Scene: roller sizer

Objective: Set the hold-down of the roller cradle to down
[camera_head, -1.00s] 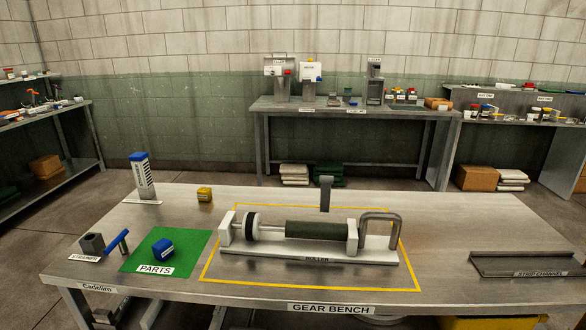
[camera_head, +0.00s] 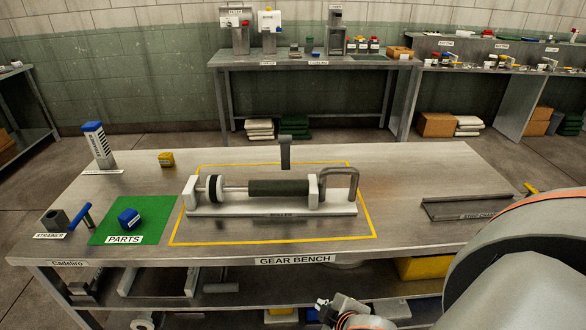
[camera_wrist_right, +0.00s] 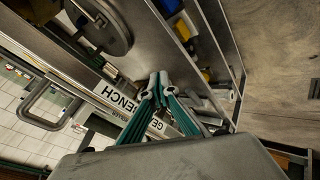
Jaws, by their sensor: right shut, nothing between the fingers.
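The roller cradle (camera_head: 270,210) stands on the gear bench inside a yellow outline, with a dark green roller (camera_head: 278,187) lying between its white end blocks. A grey bent bar (camera_head: 356,183) stands raised as an arch at its right end. A dark upright post with a thicker top (camera_head: 285,152) rises behind the roller. I cannot tell for sure which part is the hold-down. My right gripper (camera_head: 322,308) is low in front of the bench, apart from the cradle. In the right wrist view its teal-padded fingers (camera_wrist_right: 158,88) are together and empty, before the bench's front edge. My left gripper is out of view.
A green parts mat (camera_head: 155,228) with a blue block (camera_head: 129,218), a strainer holder (camera_head: 55,220), a yellow block (camera_head: 166,159) and a blue-topped stand (camera_head: 98,147) are at left. A strip-change tray (camera_head: 470,207) lies at right. A lower shelf with a yellow bin (camera_head: 420,268) is under the bench.

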